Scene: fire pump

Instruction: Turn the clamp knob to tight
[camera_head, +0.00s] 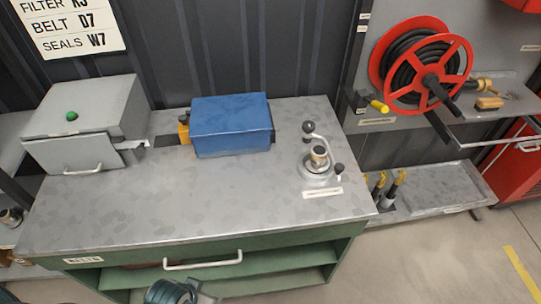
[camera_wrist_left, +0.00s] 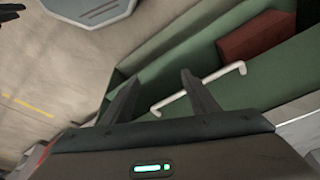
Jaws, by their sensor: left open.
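A clamp fixture stands on the right part of the grey bench top (camera_head: 240,205) in the head view. I cannot tell for certain which of these is the clamp knob. My left gripper (camera_wrist_left: 160,78) is open and empty in the left wrist view, low in front of the green cabinet. The clamp fixture is not in that view.
A blue box (camera_head: 231,125) sits at the bench's back middle, a grey box with a green button (camera_head: 85,125) at the left. A white handle (camera_head: 203,264) projects from the bench front; it also shows in the left wrist view (camera_wrist_left: 198,88). The bench front is clear.

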